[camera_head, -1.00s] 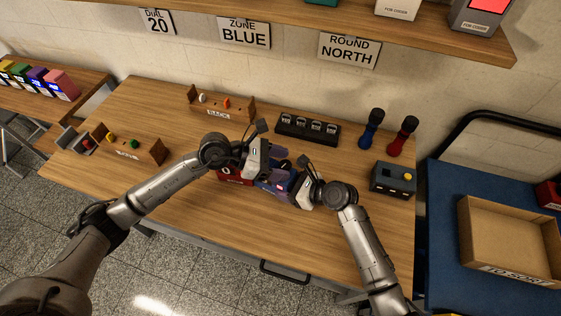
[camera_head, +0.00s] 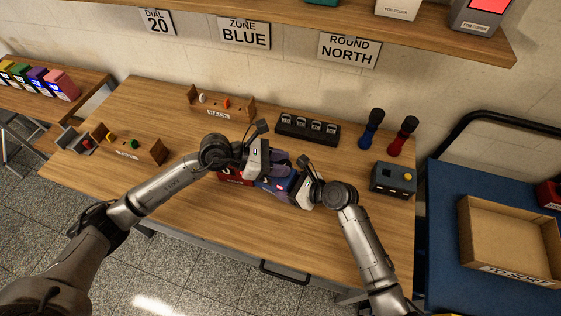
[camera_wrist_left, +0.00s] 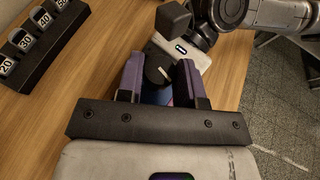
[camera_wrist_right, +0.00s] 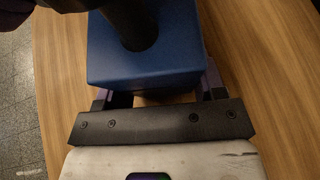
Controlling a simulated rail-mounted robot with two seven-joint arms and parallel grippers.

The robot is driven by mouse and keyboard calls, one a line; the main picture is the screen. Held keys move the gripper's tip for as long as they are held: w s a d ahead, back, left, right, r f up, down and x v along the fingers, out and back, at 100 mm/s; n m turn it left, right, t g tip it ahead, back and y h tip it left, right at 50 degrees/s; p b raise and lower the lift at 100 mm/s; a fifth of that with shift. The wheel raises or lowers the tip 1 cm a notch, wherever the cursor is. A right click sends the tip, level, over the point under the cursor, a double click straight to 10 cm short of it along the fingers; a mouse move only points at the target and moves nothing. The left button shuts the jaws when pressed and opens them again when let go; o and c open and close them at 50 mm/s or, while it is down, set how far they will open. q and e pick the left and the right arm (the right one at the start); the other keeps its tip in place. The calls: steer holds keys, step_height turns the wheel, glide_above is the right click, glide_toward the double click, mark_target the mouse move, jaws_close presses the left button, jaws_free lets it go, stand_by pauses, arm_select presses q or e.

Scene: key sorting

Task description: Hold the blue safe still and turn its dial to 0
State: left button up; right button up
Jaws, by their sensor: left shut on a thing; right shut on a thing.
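The blue safe (camera_head: 268,184) lies on the table between my two grippers, partly hidden by them in the head view. In the right wrist view the blue safe (camera_wrist_right: 105,58) is gripped between the fingers of my right gripper (camera_wrist_right: 155,82). A black dial stem (camera_wrist_right: 135,25) stands on its face there. My left gripper (camera_wrist_left: 158,76) is above the safe, its purple fingers closed on either side of the black dial (camera_wrist_left: 157,69), which carries a white mark. The number that the mark points to cannot be read.
A red safe (camera_head: 234,177) sits just left of the blue one. Behind are a wooden rack (camera_head: 222,107) and a black row of number counters (camera_head: 308,129). Blue (camera_head: 371,129) and red (camera_head: 403,133) handled tools and a grey box (camera_head: 393,180) stand right. The front table is clear.

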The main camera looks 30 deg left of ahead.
arm_select(q)
steer(key=shift+s+d+n+t+y, duration=0.1)
steer(key=shift+s+n+t+y, duration=0.05)
steer(key=shift+n+t+y, duration=1)
steer(key=shift+n, duration=0.25)
steer(key=o, duration=0.9)
steer(key=shift+o, duration=0.2)
steer(key=v, duration=1.2)
steer(key=shift+f, duration=0.15)
arm_select(e)
steer(key=o, duration=0.8)
